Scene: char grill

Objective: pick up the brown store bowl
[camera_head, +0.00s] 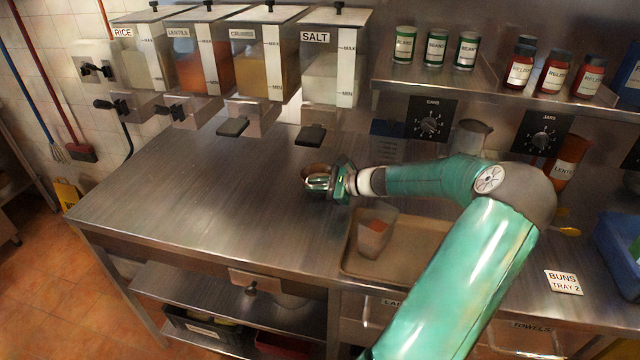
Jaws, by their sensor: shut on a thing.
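The brown store bowl (313,169) shows as a small brown shape at the end of my arm, over the steel counter. My gripper (319,183) is shut on it. The gripper hides much of the bowl, and I cannot tell whether the bowl touches the counter or is held just above it.
A tray (400,272) with a clear cup (375,236) lies right of my gripper, under my arm. Dispensers labelled rice, lentils and salt (325,75) hang behind, with levers below. The shelf (440,93) holds cans and red jars. The left counter (190,200) is clear.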

